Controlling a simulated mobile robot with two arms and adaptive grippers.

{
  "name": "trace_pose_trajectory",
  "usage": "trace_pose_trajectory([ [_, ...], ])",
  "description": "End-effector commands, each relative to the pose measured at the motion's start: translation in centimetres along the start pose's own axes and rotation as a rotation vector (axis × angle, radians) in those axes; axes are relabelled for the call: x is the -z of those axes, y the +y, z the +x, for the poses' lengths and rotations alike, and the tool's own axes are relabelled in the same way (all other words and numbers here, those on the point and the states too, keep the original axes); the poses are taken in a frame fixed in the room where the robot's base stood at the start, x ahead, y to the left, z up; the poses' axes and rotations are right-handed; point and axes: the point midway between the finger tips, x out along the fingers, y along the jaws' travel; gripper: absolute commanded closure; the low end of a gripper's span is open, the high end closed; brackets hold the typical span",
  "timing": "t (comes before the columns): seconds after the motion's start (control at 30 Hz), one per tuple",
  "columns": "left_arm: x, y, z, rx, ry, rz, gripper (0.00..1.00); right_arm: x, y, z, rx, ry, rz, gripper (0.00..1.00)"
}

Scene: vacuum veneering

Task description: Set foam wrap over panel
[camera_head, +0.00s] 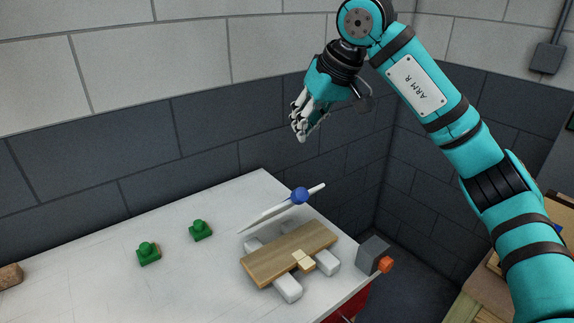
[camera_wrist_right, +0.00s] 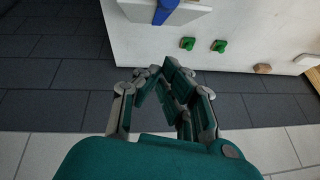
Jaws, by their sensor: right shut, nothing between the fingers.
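The wooden panel (camera_head: 292,254) lies across white blocks on the white table. In the right wrist view, a pale slab (camera_wrist_right: 138,14) with a blue part (camera_wrist_right: 166,8) shows at the top edge, cut off. My right gripper (camera_head: 299,136) is shut and empty, high above the table's back edge and apart from the sheet. It also shows in the wrist view (camera_wrist_right: 170,72). My left gripper is not in view.
A small tan block (camera_head: 303,261) sits at the panel's front edge. Two green pieces (camera_head: 148,254) (camera_head: 200,230) stand left of the panel. A grey box (camera_head: 371,254) with an orange knob (camera_head: 386,264) is at the right edge. A block wall rises behind the table.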

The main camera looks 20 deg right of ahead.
Motion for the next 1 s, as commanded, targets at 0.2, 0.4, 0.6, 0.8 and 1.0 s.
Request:
trace_pose_trajectory([
  [0.2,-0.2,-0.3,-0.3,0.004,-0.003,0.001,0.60,0.4,0.9,-0.2,-0.052,-0.002,-0.019,1.00],
  [0.4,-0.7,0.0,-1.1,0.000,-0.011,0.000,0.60,0.4,0.9,3.3,-0.048,-0.005,-0.020,1.00],
  [0.6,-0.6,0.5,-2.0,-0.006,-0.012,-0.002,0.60,0.4,1.1,7.6,-0.047,-0.004,-0.018,1.00],
  [0.8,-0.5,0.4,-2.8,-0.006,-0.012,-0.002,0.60,-1.6,1.3,9.3,-0.047,-0.001,-0.020,1.00],
  [1.0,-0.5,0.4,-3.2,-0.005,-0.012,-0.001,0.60,-3.2,1.3,9.8,-0.048,0.001,-0.018,1.00],
])
